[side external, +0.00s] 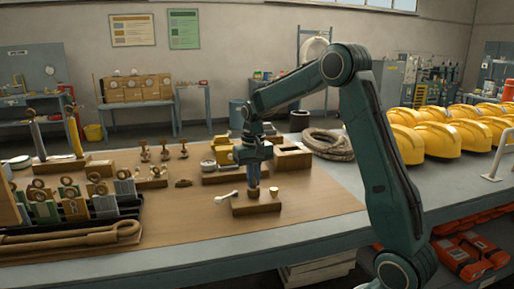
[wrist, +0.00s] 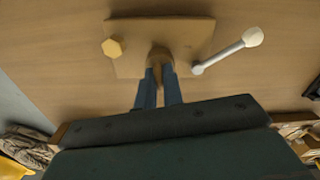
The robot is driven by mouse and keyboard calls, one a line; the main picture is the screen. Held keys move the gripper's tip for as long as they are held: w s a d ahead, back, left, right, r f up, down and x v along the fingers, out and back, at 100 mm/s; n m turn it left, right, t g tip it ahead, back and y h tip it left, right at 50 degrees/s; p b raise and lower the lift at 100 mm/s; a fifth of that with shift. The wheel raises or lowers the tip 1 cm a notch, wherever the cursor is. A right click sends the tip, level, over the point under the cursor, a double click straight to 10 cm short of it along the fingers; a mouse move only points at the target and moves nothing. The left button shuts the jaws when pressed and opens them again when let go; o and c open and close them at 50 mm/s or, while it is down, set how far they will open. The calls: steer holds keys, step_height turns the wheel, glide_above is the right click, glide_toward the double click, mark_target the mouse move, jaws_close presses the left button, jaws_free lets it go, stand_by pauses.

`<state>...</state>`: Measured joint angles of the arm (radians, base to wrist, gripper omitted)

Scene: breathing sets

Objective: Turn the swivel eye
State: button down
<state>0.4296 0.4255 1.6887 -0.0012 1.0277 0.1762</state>
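A small wooden block (wrist: 190,32) lies flat on the bench mat; it also shows in the side view (side external: 262,209). A brown, rounded fitting (wrist: 159,53), which looks like the swivel eye, stands near the block's edge. My gripper (wrist: 160,68) points down over the block, its two blue-grey fingers close on either side of the fitting, with its narrow part between them. In the side view my gripper (side external: 254,187) reaches down to the block. The fingers hide much of the eye.
A white rod with a rounded end (wrist: 228,51) lies beside the eye, one end near the block's edge. A yellow device (side external: 223,152) and an open wooden box (side external: 292,157) stand behind. A black rack of tagged parts (side external: 70,222) is at left, yellow helmets (side external: 436,142) at right.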

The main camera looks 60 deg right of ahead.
steer(key=shift+n, duration=0.4)
steer(key=n, duration=1.1)
steer(key=shift+n, duration=0.3)
stand_by(0.4)
steer(key=c, duration=1.5)
jaws_free()
steer(key=shift+r, duration=0.15)
step_height(320, 180, up, 14)
steer(key=shift+f, duration=0.2)
